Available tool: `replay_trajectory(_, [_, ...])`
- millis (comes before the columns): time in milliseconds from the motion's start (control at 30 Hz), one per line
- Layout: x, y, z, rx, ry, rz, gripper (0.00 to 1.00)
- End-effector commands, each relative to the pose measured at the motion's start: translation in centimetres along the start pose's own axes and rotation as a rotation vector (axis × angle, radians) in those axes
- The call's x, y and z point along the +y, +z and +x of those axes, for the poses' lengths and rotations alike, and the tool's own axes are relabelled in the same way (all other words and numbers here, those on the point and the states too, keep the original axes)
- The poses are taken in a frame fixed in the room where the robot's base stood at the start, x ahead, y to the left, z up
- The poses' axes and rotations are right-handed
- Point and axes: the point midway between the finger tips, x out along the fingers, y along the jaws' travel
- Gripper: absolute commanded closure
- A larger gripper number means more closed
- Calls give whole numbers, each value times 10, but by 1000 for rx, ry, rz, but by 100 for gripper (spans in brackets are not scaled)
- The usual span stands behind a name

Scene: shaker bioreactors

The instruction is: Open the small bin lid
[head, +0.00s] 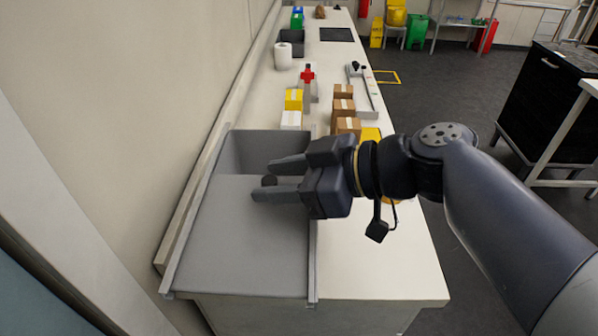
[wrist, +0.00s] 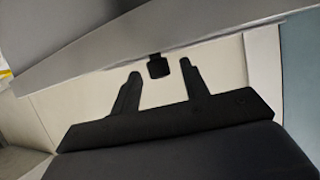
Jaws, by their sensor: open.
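The small bin (head: 262,150) is a grey box set at the left of the bench, in the near part of the head view. Its flat grey lid (head: 250,240) covers the near part, and a recess shows at the far end. A small dark knob (head: 269,180) is near the lid's far edge. My gripper (head: 263,181) is open, with one finger on each side of the knob. In the wrist view the knob (wrist: 158,66) lies between the open fingertips (wrist: 160,72), near the grey lid edge (wrist: 150,50). I cannot tell whether the fingers touch it.
Yellow and white boxes (head: 292,108), brown boxes (head: 346,110) and a red-topped item (head: 308,75) stand beyond the bin. A white roll (head: 283,56) is farther back. A wall runs close along the left.

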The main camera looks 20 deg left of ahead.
Motion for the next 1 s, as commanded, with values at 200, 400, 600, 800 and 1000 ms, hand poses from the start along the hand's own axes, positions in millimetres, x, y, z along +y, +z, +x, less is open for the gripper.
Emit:
replay_trajectory(200, [1, 1, -23, 0, 6, 0, 57])
replay_trajectory(400, [1, 0, -54, 1, 7, 0, 57])
replay_trajectory(600, [1, 0, -81, 1, 7, 1, 57])
replay_trajectory(800, [0, 0, -99, 1, 3, 0, 57])
replay_trajectory(1000, [0, 0, -106, 1, 1, -1, 57])
